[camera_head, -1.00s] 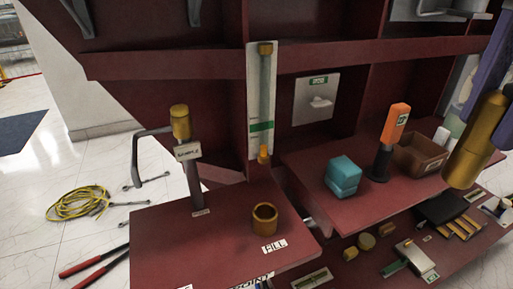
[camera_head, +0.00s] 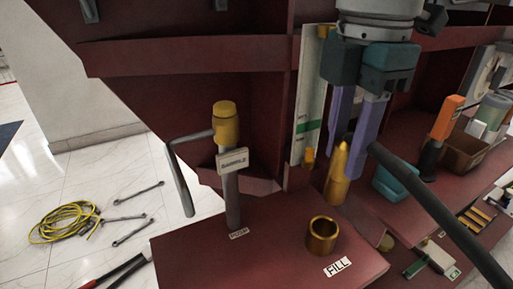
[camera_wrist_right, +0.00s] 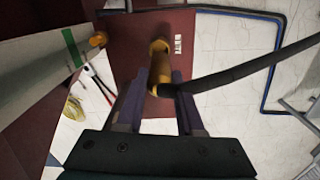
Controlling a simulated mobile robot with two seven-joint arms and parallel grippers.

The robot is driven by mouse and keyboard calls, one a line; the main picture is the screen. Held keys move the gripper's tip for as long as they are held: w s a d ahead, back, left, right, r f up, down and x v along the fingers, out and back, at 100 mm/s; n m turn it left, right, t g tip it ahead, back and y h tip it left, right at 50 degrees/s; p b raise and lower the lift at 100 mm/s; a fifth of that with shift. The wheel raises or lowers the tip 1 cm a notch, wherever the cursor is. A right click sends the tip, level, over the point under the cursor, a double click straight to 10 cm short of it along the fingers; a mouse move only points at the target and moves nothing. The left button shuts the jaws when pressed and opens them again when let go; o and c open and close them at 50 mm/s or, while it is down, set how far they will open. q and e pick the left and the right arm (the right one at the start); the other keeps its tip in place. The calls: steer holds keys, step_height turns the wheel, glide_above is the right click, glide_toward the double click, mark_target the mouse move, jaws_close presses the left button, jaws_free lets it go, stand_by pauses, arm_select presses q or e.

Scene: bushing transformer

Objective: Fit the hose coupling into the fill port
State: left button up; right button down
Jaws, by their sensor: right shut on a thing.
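The fill port is an open brass cup (camera_head: 321,236) on the red shelf, behind a FILL label. My right gripper (camera_head: 352,143) points down with its purple fingers shut on the brass hose coupling (camera_head: 338,175). The coupling hangs roughly upright, apart from the port, above and slightly to its right in the head view. A black hose (camera_head: 425,200) runs from the coupling to the lower right. In the right wrist view the coupling (camera_wrist_right: 159,70) is between the fingers, and the hose (camera_wrist_right: 245,72) leaves to the right. My left gripper is not in view.
The red shelf (camera_head: 205,262) has bare room left of the port. A post with a brass cap (camera_head: 226,122) and side handle stands there. A gauge panel (camera_head: 309,100) is behind the gripper. A teal block (camera_head: 393,184) and orange-handled tool (camera_head: 446,118) are to the right.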

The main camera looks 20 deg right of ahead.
mark_target(331, 203)
step_height(331, 203, down, 4)
steer(key=shift+f+b, duration=0.15)
steer(key=shift+b, duration=0.2)
step_height(331, 203, down, 5)
steer(key=shift+f+b, duration=0.1)
steer(key=shift+b, duration=0.75)
steer(key=shift+f, duration=0.25)
steer(key=c, duration=0.5)
jaws_free()
steer(key=shift+f, duration=0.15)
steer(key=shift+c, duration=0.2)
